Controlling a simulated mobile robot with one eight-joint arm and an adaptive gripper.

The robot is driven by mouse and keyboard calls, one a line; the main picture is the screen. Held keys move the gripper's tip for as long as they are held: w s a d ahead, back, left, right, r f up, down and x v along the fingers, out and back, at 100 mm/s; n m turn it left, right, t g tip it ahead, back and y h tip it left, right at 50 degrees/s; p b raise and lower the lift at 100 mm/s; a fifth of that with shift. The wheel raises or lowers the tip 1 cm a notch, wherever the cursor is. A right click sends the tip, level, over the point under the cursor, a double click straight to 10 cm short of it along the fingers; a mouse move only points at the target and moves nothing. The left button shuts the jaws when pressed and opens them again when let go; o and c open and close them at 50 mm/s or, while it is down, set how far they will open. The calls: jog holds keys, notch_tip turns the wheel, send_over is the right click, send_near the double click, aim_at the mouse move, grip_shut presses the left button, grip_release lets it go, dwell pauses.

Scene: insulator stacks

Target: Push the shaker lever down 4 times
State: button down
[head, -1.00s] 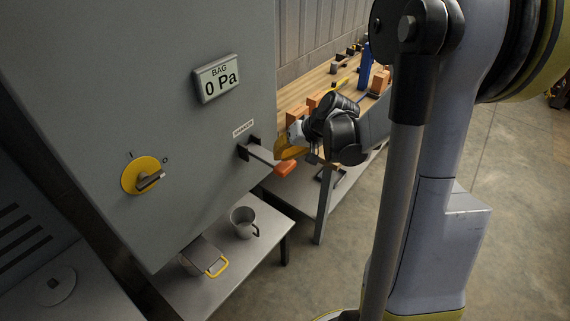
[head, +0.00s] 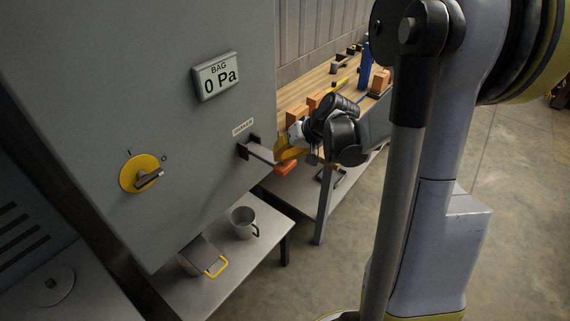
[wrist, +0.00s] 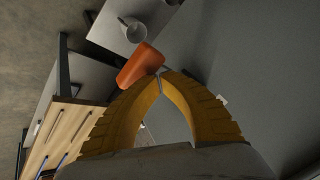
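The shaker lever (head: 262,153) is a grey bar with an orange grip, sticking out of a slot in the grey cabinet under a small label. Its orange grip (wrist: 140,66) lies just beyond my fingertips in the wrist view. My gripper (head: 281,157) has yellow fingers and sits over the lever's outer part, hiding some of the grip in the head view. In the wrist view my fingertips (wrist: 160,82) meet, with nothing seen held between them. They are at or very near the lever; contact is hard to tell.
The cabinet (head: 200,150) carries a gauge (head: 217,77) reading 0 Pa and a yellow rotary switch (head: 141,174). A low shelf below holds a metal mug (head: 243,222) and a yellow-handled container (head: 203,258). A wooden bench (head: 310,85) with several blocks stands behind my gripper.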

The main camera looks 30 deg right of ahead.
aim_at(282, 168)
jog(key=shift+f+b, duration=2.35)
jog(key=shift+f, duration=0.3)
dwell(2.0)
jog(key=shift+r, duration=0.15)
dwell(0.4)
jog(key=shift+r+p, duration=2.15)
jog(key=shift+r, duration=0.8)
jog(key=shift+r+p, duration=1.75)
jog(key=shift+r, duration=0.75)
